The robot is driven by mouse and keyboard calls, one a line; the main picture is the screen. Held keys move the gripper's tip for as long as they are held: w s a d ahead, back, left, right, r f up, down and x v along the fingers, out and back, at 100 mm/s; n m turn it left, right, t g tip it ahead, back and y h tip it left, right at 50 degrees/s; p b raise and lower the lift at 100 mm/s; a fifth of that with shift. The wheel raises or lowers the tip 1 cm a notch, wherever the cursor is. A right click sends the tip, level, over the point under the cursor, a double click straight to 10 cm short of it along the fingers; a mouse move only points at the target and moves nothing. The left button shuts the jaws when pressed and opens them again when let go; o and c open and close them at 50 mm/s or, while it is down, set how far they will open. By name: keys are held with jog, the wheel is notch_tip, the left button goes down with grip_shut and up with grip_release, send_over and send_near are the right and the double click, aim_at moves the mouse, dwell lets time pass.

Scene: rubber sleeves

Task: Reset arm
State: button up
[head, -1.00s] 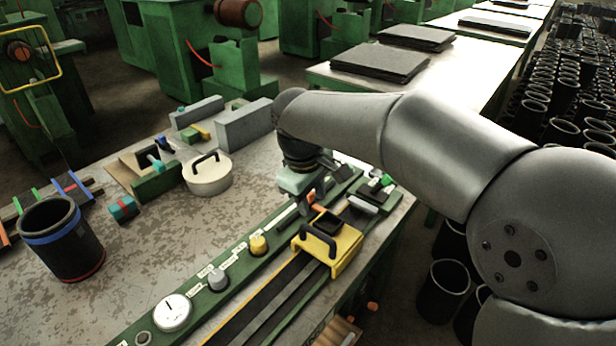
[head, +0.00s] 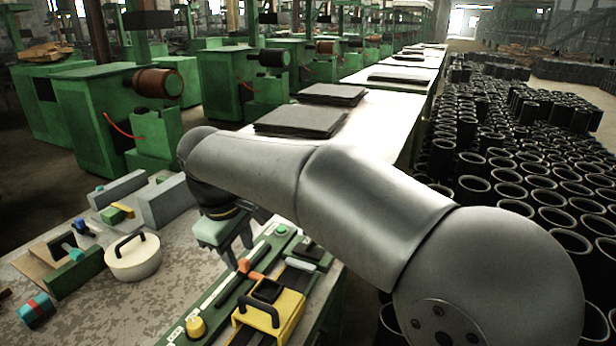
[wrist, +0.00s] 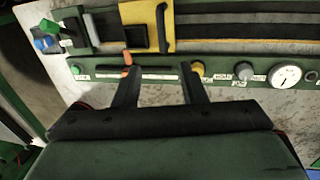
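My gripper (head: 238,252) hangs at the far end of the green control panel (head: 228,290), in the head view partly hidden by my arm. In the wrist view my gripper (wrist: 160,75) is open, its two dark fingers apart with nothing held between them. Beyond the fingertips lies the panel (wrist: 225,72) with an orange lever (wrist: 127,58) close to the left fingertip, a yellow knob (wrist: 198,68) near the right one, and a white dial (wrist: 285,75). I cannot tell whether a finger touches the lever.
A yellow handled frame (head: 270,318) sits beside the panel. A white lidded pot (head: 133,258), grey blocks (head: 165,202) and a teal-red block (head: 36,310) are on the worktable. Black rubber sleeves (head: 500,190) crowd the floor at right. Green machines (head: 110,110) stand behind.

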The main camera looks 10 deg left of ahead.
jog(key=s+d+f+m, duration=0.1)
jog(key=d+f+m, duration=0.15)
jog(key=d, duration=0.75)
jog(key=s+d+f+m, duration=0.15)
jog(key=d+m, duration=0.25)
jog(key=d, duration=0.5)
jog(key=s+d+f+m+g, duration=0.1)
jog(key=s+d+f+m, duration=0.3)
jog(key=d, duration=0.4)
jog(key=s+d+f+m, duration=0.4)
jog(key=s+d+f, duration=0.1)
jog(key=s+d, duration=0.3)
jog(key=shift+s+f+g+y, duration=0.35)
jog(key=shift+s+g+y, duration=0.05)
jog(key=shift+s, duration=0.25)
